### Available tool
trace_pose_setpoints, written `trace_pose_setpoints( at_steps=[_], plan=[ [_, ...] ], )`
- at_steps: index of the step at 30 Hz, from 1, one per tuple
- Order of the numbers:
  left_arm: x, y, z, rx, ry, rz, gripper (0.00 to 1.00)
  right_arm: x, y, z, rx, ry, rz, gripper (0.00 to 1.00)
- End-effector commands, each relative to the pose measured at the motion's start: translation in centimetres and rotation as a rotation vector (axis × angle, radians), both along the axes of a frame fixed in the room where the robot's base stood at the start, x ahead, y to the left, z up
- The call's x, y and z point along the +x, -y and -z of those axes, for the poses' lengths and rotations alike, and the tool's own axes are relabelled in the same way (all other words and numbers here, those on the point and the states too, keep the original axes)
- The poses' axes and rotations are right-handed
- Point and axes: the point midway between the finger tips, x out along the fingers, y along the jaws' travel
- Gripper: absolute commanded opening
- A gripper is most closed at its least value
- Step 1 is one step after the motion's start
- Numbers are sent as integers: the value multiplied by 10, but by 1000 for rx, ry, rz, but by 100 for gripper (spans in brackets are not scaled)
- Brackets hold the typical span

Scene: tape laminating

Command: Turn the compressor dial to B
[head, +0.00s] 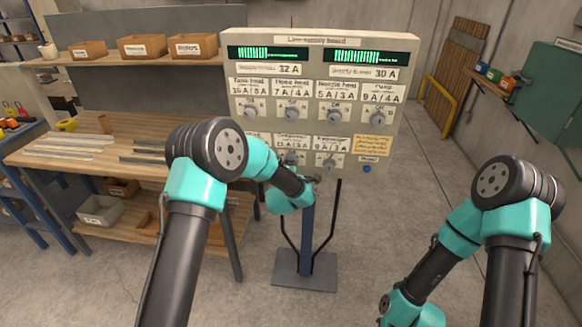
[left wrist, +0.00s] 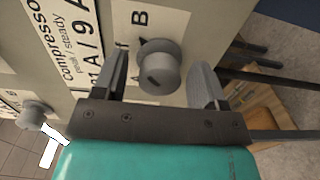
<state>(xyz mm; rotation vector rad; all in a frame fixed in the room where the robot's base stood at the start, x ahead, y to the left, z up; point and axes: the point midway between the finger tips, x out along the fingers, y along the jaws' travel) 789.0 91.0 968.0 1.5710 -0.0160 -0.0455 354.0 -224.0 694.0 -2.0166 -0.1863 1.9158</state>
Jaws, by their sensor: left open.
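The compressor dial (left wrist: 158,66) is a grey round knob on the line-supply board (head: 402,52). In the left wrist view the letter B (left wrist: 140,18) stands above it and part of an A shows below. A dark mark shows on the knob's face; I cannot tell its setting. The compressor label (left wrist: 70,45) is left of the dial and reads sideways. My left gripper (left wrist: 162,72) is open, one finger on each side of the dial; contact is not clear. In the head view my left wrist is close to the board's lower row. My right gripper is out of view.
A neighbouring dial (left wrist: 33,113) lies to the left in the wrist view. Other dials (head: 334,115) fill the board's upper row. A blue button (head: 367,169) is at lower right.

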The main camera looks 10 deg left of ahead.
Motion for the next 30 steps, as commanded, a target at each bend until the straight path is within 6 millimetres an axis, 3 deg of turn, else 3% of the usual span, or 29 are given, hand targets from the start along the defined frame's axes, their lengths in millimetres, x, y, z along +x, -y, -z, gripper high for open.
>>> trace_pose_setpoints(
  at_steps=[8,13,30],
  plan=[
    [-5,0,0,0,0,0,65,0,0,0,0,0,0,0],
    [-21,-1,-1,0,0,1,65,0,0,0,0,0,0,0],
    [-122,-4,-3,1,-1,2,65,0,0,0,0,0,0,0]
  ],
)
